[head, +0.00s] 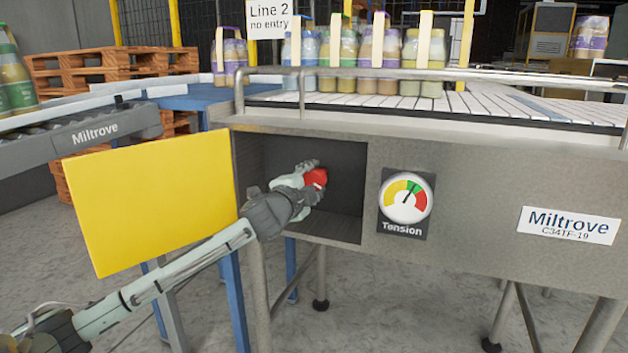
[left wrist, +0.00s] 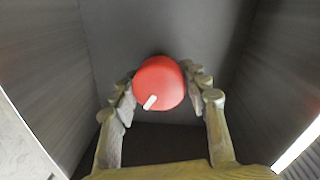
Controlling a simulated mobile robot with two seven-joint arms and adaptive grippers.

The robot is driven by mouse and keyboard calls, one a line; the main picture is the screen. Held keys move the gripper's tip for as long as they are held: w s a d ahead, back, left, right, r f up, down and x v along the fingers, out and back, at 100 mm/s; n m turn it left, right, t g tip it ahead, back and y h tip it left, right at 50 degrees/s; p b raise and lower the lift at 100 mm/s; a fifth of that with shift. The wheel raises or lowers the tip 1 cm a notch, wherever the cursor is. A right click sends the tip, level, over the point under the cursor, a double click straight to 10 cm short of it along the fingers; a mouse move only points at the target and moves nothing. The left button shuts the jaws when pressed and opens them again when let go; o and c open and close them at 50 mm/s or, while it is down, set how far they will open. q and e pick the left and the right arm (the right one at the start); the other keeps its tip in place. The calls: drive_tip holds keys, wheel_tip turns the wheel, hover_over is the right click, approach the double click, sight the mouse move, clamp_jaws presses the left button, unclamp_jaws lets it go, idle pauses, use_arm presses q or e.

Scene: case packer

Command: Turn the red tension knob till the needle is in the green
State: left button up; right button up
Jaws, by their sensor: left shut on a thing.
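The red tension knob (head: 317,178) sits inside an open recess in the grey machine front. It also shows in the left wrist view (left wrist: 160,80), with a white mark at its lower left. My left gripper (head: 309,176) reaches into the recess and is shut on the knob, one finger on each side. The tension gauge (head: 405,199) is right of the recess, with yellow, green and red bands. Its black needle points up and slightly right, at the green band. My right gripper is not in view.
A yellow door (head: 150,200) stands open left of the recess (head: 347,205), beside my left arm. The recess walls are close around the gripper. Bottle packs (head: 378,50) stand on the conveyor above, behind a metal rail (head: 450,74).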

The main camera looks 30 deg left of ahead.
use_arm(q)
drive_tip(key=o, duration=1.2)
drive_tip(key=shift+c, duration=0.2)
drive_tip(key=v, duration=1.2)
drive_tip(key=x, duration=1.2)
